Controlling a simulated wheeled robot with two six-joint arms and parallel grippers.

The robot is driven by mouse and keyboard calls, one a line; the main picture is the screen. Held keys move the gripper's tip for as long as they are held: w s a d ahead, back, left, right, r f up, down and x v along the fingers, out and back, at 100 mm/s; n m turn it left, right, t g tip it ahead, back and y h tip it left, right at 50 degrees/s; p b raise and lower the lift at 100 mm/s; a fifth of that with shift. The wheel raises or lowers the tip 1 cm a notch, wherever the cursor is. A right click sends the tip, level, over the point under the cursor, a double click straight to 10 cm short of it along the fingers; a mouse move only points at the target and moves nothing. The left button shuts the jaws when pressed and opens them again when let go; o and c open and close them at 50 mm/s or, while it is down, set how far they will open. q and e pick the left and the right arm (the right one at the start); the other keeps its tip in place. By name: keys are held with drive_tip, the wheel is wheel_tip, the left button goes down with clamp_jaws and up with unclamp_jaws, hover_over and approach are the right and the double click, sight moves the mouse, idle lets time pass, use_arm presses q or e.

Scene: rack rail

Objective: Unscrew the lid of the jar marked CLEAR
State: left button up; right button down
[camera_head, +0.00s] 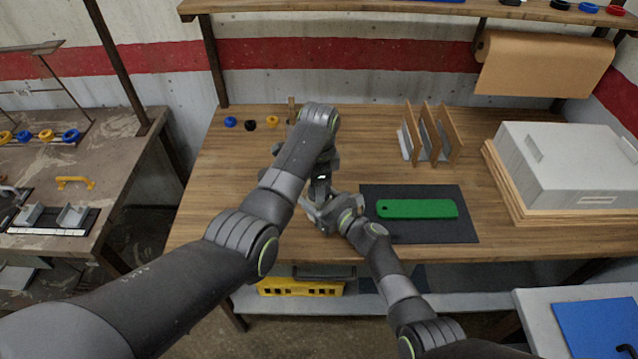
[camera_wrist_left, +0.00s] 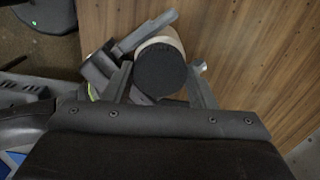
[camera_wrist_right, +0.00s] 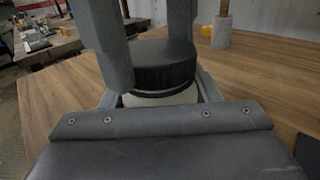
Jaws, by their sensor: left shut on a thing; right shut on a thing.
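The jar has a black ribbed lid (camera_wrist_right: 165,65) and a pale white body (camera_wrist_right: 160,97) in the right wrist view. The left wrist view looks down on the round lid (camera_wrist_left: 160,70). My left gripper (camera_wrist_left: 160,88) comes from above, its fingers on either side of the lid, shut on it. My right gripper (camera_wrist_right: 160,90) is low at the jar and shut on its body. In the head view my left gripper (camera_head: 319,188) and right gripper (camera_head: 326,212) meet near the front edge and mostly hide the jar. No marking on the jar is readable.
A dark mat (camera_head: 420,233) with a green plate (camera_head: 418,209) lies right of the grippers. Wooden dividers (camera_head: 428,135) and a grey box (camera_head: 570,165) stand farther right. Small rings (camera_head: 251,124) lie at the back left. The bench (camera_head: 215,190) is clear at left.

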use_arm(q)
drive_tip(key=n, duration=0.6)
drive_tip(key=shift+n, duration=0.3)
drive_tip(key=n, duration=0.4)
drive_tip(key=shift+n, duration=0.3)
drive_tip(key=n, duration=0.4)
drive_tip(key=shift+r+n, duration=0.1)
drive_tip(key=shift+n, duration=0.2)
drive_tip(key=n, duration=0.4)
drive_tip(key=shift+w+n, duration=0.1)
drive_tip(key=shift+n, duration=0.2)
drive_tip(key=n, duration=0.4)
drive_tip(key=shift+n, duration=0.4)
drive_tip(key=n, duration=0.4)
drive_tip(key=shift+n, duration=0.3)
drive_tip(key=n, duration=0.4)
drive_tip(key=shift+n, duration=0.3)
drive_tip(key=n, duration=0.5)
drive_tip(key=shift+r, duration=0.15)
